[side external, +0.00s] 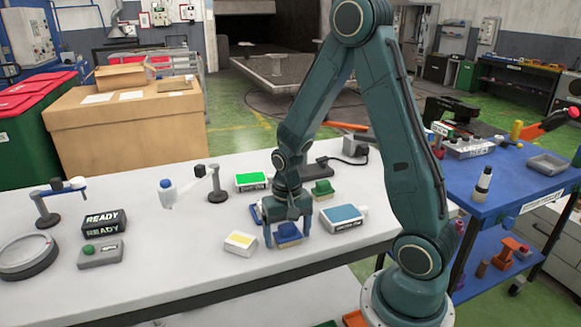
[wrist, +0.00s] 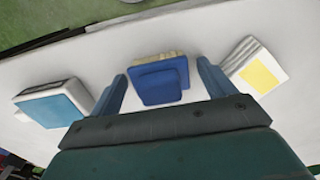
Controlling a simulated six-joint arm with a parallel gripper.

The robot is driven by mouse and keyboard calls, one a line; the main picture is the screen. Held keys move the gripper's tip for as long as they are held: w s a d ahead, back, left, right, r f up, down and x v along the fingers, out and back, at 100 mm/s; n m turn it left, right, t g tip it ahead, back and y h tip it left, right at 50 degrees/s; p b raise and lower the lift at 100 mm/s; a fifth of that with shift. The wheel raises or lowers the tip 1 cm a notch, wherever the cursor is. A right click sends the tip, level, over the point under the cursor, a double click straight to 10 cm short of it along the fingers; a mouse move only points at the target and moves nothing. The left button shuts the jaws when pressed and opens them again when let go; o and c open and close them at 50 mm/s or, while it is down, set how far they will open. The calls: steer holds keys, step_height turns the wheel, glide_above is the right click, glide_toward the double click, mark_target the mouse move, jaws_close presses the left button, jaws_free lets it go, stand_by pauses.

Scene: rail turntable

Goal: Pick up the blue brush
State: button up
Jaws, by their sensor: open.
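The blue brush (side external: 287,231) stands on the white table, with a blue body over a tan bristle base. My gripper (side external: 287,238) is above it, pointing down and open, with one finger on each side of the brush. In the wrist view the brush (wrist: 160,82) shows between the two spread fingers, with a visible gap to each finger. I cannot tell how far the fingertips are above the table.
A yellow-labelled white box (side external: 240,243) is left of the brush and a blue-topped box (side external: 342,218) is right. A green-topped box (side external: 252,181) and a green brush (side external: 322,188) stand behind. A READY sign (side external: 103,221) is far left. The table's front edge is close.

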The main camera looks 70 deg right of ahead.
mark_target(288, 225)
stand_by(0.3)
steer(key=c, duration=1)
steer(key=shift+r, duration=0.15)
step_height(288, 225, up, 20)
stand_by(0.6)
steer(key=o, duration=0.4)
steer(key=c, duration=0.3)
